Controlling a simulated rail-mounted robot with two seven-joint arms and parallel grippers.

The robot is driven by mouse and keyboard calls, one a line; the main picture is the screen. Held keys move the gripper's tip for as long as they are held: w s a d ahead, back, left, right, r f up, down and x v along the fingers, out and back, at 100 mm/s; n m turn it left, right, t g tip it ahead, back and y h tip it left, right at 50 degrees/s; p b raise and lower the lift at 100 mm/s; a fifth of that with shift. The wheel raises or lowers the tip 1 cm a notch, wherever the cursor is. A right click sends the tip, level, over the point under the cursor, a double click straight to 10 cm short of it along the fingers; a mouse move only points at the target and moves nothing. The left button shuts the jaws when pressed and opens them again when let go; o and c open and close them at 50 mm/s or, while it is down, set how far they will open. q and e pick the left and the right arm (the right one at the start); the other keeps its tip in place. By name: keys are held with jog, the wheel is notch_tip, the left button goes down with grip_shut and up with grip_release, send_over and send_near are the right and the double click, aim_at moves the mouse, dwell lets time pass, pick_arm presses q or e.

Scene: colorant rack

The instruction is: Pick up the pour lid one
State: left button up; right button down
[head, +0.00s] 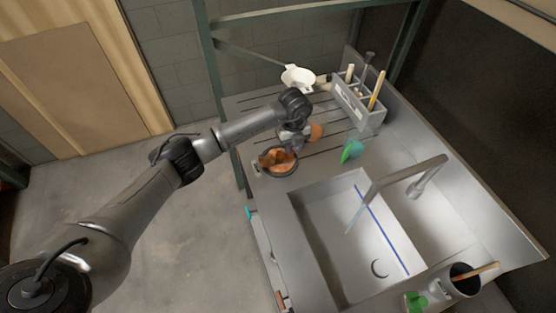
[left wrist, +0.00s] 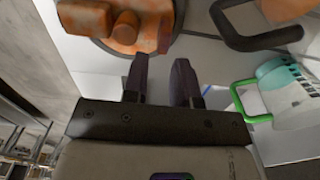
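I cannot tell for sure which thing is pour lid one. A round dark-rimmed pan (head: 266,169) on the steel counter has orange-brown pieces (head: 279,155) in it. In the left wrist view the orange pieces (left wrist: 130,24) and part of the rim show at the top. Another orange-brown thing (head: 317,131) sits just right of my gripper, partly hidden. A white spouted vessel (head: 298,78) stands behind my wrist. My left gripper (head: 291,146) is above the counter by the pan. Its two fingers (left wrist: 160,80) are apart with nothing visible between them. My right gripper is not in view.
A grey caddy (head: 360,112) with brushes stands at the back right. A green-handled teal cup (head: 351,151) is right of my gripper, and also in the left wrist view (left wrist: 283,90). The sink (head: 350,240) and faucet (head: 408,175) lie front right.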

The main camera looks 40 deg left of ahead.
aim_at(292, 151)
pick_arm(q)
jog(key=shift+d+f, duration=0.1)
jog(key=shift+f, duration=2.6)
jog(key=shift+w, duration=0.1)
grip_shut()
